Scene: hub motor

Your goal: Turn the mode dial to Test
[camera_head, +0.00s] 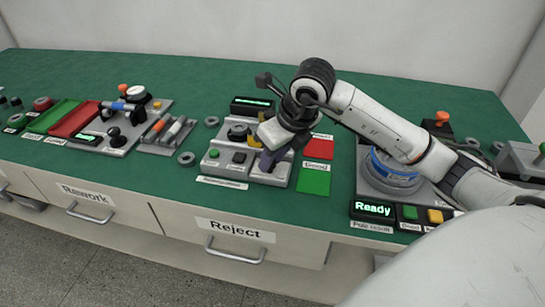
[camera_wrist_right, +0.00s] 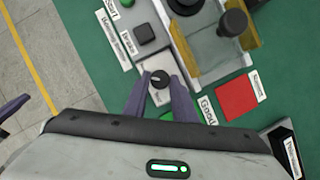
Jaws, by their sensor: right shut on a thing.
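The mode dial is a small black round knob (camera_wrist_right: 159,77) with a light pointer mark, on a pale plate of the grey test station (camera_head: 211,163). My right gripper (camera_head: 266,163) reaches down onto the station's right front part and hides the dial in the head view. In the right wrist view its two purple fingers (camera_wrist_right: 160,84) stand on either side of the dial, shut on it. The dial's small lettering is too blurred to read. A purple shape (camera_wrist_right: 13,106) at the left edge of the wrist view looks like part of my left gripper; its jaws are unclear.
Beside the dial are a dark square button (camera_wrist_right: 144,33) and a green button (camera_wrist_right: 127,3). A motor cradle with yellow jaws (camera_wrist_right: 247,38) lies just behind. A red Reject pad (camera_head: 319,148) and a green Good pad (camera_head: 314,182) lie to the right.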

